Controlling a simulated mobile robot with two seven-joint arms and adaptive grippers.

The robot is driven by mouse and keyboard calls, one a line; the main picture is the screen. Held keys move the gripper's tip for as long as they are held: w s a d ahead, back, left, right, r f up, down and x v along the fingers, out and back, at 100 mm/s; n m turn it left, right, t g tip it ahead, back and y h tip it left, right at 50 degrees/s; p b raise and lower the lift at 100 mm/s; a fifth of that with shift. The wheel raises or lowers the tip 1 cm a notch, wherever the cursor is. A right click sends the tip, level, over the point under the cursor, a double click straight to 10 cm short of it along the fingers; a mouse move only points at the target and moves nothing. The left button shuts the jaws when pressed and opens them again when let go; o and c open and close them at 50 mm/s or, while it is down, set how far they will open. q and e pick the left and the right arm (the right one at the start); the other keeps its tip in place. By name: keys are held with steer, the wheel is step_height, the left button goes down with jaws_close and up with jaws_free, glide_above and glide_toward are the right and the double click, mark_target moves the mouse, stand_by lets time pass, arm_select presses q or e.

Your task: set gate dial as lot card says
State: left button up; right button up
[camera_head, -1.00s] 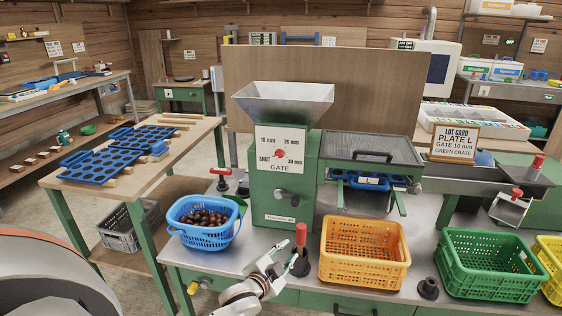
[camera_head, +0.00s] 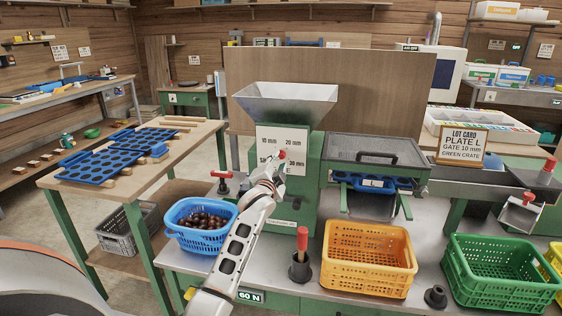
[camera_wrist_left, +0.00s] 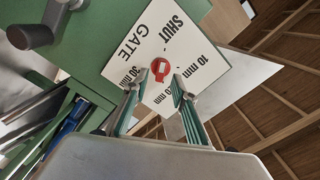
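The gate dial is a red knob (camera_head: 282,155) on a white plate (camera_head: 297,140) on the front of the green hopper machine (camera_head: 303,190). The plate reads 10 mm, 20 mm, 30 mm and SHUT. My left gripper (camera_head: 276,167) is in front of the dial and hides part of the plate. In the left wrist view the red knob (camera_wrist_left: 160,70) lies just beyond and between the two open fingertips (camera_wrist_left: 156,90), with no clear contact. I cannot tell which mark the knob points to. The lot card (camera_head: 463,146) reads PLATE L, GATE 10 mm, GREEN CRATE. My right gripper is out of view.
A blue basket of chestnuts (camera_head: 179,236) stands left of my arm. A red-handled post (camera_head: 302,241), an orange crate (camera_head: 345,282) and a green crate (camera_head: 463,279) stand along the bench front. A metal-topped tray (camera_head: 345,150) is right of the machine.

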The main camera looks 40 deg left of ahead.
mark_target(280, 156)
arm_select(q)
steer(key=shift+x, duration=1.05)
steer(key=shift+w+a+f, duration=0.1)
steer(key=shift+w, duration=0.15)
steer(key=shift+w+a, duration=0.1)
steer(key=shift+w, duration=0.05)
jaws_close()
